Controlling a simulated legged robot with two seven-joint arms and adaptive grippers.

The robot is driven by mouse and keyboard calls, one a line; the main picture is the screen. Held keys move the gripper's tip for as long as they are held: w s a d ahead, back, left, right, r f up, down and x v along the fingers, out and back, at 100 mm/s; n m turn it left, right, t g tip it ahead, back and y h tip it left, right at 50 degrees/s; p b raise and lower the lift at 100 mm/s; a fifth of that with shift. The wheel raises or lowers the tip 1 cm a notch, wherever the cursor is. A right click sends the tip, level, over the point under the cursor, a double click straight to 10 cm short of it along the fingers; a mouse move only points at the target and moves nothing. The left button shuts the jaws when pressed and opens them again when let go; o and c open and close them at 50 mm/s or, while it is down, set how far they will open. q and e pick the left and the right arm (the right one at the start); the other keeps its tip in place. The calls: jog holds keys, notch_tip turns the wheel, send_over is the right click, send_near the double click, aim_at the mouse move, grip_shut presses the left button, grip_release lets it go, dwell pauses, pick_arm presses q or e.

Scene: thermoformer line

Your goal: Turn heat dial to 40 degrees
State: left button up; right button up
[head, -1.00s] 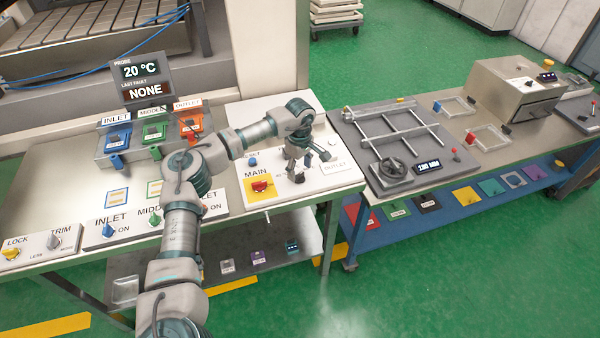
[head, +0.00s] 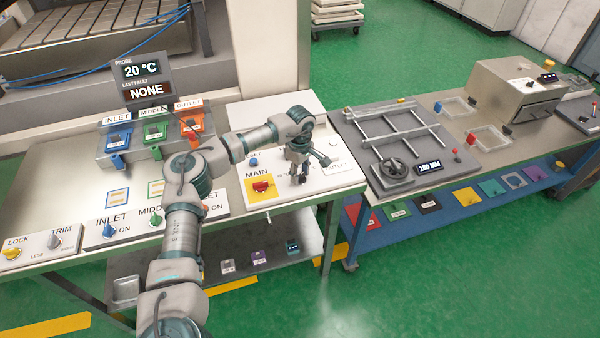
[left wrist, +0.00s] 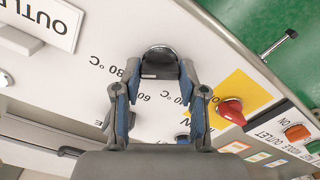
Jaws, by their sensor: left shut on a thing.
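The heat dial is a black knob (left wrist: 160,60) on a white panel, seen in the left wrist view. Printed scale marks with 60 and 80 degrees show around it, upside down there. My left gripper (left wrist: 158,76) is shut on the dial, with a finger on each side. My right gripper is not in view.
A red MAIN switch (head: 262,186) on a yellow plate sits left of the gripper; it also shows in the left wrist view (left wrist: 231,110). An OUTLET label plate (head: 341,170) is to the right.

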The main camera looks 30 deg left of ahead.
pick_arm(q)
jog(key=n+p, duration=0.2)
jog(key=n, duration=0.1)
jog(key=n+p, duration=0.2)
jog(key=n, duration=0.1)
jog(key=shift+d+r, duration=0.1)
jog(key=shift+r, duration=0.1)
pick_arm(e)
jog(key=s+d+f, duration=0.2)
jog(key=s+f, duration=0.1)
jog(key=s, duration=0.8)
pick_arm(q)
jog(key=shift+n, duration=0.7)
jog(key=n+p, duration=0.2)
jog(key=n, duration=0.2)
jog(key=shift+n+p, duration=0.3)
jog(key=n+p, duration=0.1)
jog(key=n, duration=0.2)
jog(key=shift+w+r+n, duration=0.1)
jog(key=shift+n, duration=0.2)
jog(key=n+p, duration=0.2)
jog(key=n, duration=0.3)
jog(key=shift+w+n+p, duration=0.1)
jog(key=shift+n+p, duration=0.6)
jog(key=shift+n, duration=0.9)
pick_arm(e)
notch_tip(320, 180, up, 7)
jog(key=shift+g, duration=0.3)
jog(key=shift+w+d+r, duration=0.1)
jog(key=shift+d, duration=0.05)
